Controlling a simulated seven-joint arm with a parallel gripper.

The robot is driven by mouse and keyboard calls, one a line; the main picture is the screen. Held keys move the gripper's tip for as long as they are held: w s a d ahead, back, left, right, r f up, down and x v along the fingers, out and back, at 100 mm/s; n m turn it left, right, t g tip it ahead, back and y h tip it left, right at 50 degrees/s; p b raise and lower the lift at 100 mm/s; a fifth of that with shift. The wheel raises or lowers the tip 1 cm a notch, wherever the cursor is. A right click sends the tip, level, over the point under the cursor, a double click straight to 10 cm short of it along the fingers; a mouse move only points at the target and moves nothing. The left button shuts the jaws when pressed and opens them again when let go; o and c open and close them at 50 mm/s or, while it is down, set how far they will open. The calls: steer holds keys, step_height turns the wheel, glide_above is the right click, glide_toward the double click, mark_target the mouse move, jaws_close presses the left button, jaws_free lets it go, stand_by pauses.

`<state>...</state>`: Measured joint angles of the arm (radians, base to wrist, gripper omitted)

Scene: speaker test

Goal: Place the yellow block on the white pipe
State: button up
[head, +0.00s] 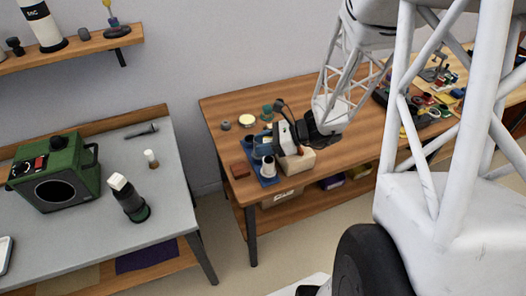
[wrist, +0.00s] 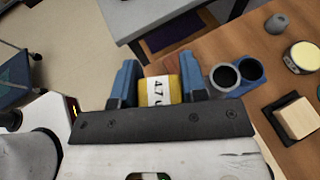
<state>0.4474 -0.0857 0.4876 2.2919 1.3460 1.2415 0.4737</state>
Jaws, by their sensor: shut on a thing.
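My gripper (wrist: 159,82) has blue fingers and is shut on a yellow block (wrist: 173,90) with a white printed label. The white pipe (wrist: 222,84) shows its open end just right of the right finger in the wrist view, beside a blue pipe (wrist: 252,72). The block is not over the white pipe's opening in that view.
A pale wooden block (wrist: 297,118) on a dark base lies right of the pipes. A round yellow-topped tin (wrist: 305,55) and a grey piece (wrist: 277,23) sit farther back. A red-brown block (head: 240,170) lies left of the pipes. The wooden table (head: 225,112) has bare room behind.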

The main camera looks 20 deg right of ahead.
steer(key=shift+f, duration=1.75)
steer(key=shift+f, duration=0.1)
steer(key=o, duration=0.9)
steer(key=shift+d+r, duration=0.1)
steer(key=shift+r, duration=0.1)
steer(key=v, duration=1.1)
steer(key=shift+s+d, duration=0.2)
steer(key=shift+d, duration=0.1)
steer(key=shift+r, duration=0.1)
